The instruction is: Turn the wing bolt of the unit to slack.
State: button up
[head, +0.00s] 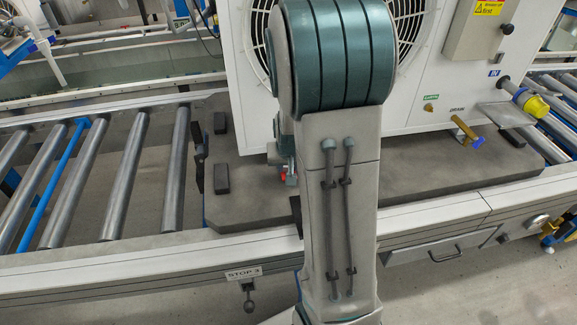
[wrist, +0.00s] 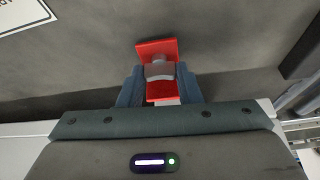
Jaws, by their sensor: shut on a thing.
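The unit (head: 440,60) is a white cabinet with a round fan grille, standing on a dark grey pallet (head: 400,165). The red wing bolt (wrist: 157,48) with its grey hub shows in the wrist view against a grey surface. Its wings run up and down in that picture. My gripper (wrist: 160,88) is shut on the lower wing, one finger on each side; the upper wing sticks out beyond the fingertips. No slack mark is readable.
A roller conveyor (head: 110,180) runs left of the pallet, with a front rail and a STOP 3 label (head: 243,273). A yellow connector (head: 535,104) and a brass drain valve (head: 466,130) with a blue end stick out at right. A partly cut-off white label (wrist: 18,14) shows in the wrist view.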

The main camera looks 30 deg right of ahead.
jog(key=o, duration=1)
jog(key=p+v, duration=0.4)
jog(key=v, duration=1)
jog(key=shift+a+f, duration=0.1)
